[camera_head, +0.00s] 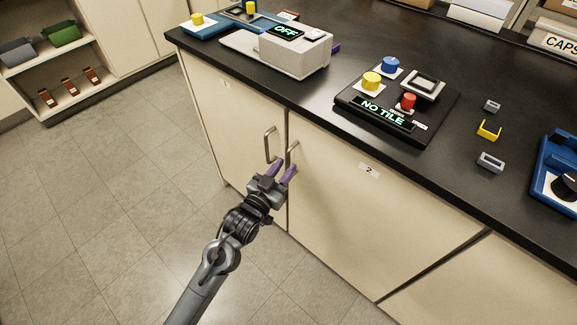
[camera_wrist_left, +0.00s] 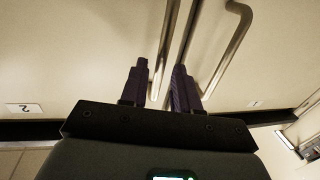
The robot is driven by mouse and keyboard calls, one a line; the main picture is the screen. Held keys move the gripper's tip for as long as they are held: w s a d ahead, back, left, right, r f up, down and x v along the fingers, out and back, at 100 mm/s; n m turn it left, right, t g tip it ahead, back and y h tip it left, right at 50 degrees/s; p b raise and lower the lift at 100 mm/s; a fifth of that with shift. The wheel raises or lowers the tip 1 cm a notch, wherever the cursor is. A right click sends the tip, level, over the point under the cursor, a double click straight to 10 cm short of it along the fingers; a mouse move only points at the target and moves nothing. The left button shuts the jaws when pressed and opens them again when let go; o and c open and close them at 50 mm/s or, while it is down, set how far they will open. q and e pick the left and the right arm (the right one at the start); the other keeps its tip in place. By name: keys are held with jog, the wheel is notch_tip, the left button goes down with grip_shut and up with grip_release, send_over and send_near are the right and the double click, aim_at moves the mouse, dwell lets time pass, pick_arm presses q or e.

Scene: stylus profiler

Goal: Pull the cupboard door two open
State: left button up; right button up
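Cupboard door two (camera_head: 365,205) is a cream panel under the black counter, marked with a "2" label, and looks closed. Its metal bar handle (camera_head: 292,152) is near its left edge. My left gripper (camera_head: 281,172) is at this handle, with its purple fingers apart. In the left wrist view, door two (camera_wrist_left: 70,60) is on the left, and its handle (camera_wrist_left: 165,45) runs down between the open fingertips (camera_wrist_left: 158,85). I cannot tell whether either finger touches it. My right gripper is out of view.
Door one (camera_head: 235,120) and its handle (camera_head: 270,145) are just left of door two; that handle (camera_wrist_left: 232,45) is close beside a finger in the wrist view. The counter (camera_head: 320,95) overhangs above, holding devices. The floor (camera_head: 110,190) in front is clear.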

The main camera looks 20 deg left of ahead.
pick_arm(q)
jog(key=shift+w+d+b, duration=0.15)
jog(key=shift+w+b, duration=0.1)
jog(key=shift+w, duration=0.5)
jog(key=shift+w+d+b, duration=0.1)
jog(key=shift+w+b, duration=0.1)
jog(key=shift+w, duration=0.5)
jog(key=shift+c, duration=0.5)
grip_shut()
